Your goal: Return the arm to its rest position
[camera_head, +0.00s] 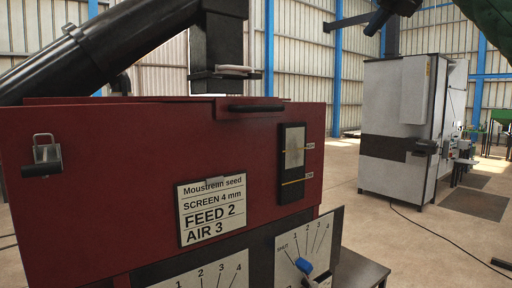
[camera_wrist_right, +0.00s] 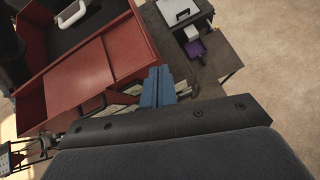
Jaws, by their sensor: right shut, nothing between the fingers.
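My right gripper (camera_wrist_right: 159,72) shows in the right wrist view. Its two blue-grey fingers are pressed together, with nothing between them. In that view they point toward the gap between the red machine (camera_wrist_right: 118,52) and a small dark table (camera_wrist_right: 224,62). The fingers overlap the machine's near right corner in the picture; whether they touch it cannot be told. I cannot make out my right gripper clearly in the head view. My left gripper shows in neither view.
A white cabinet (camera_head: 395,110) stands behind at right. Between them is open floor with a cable.

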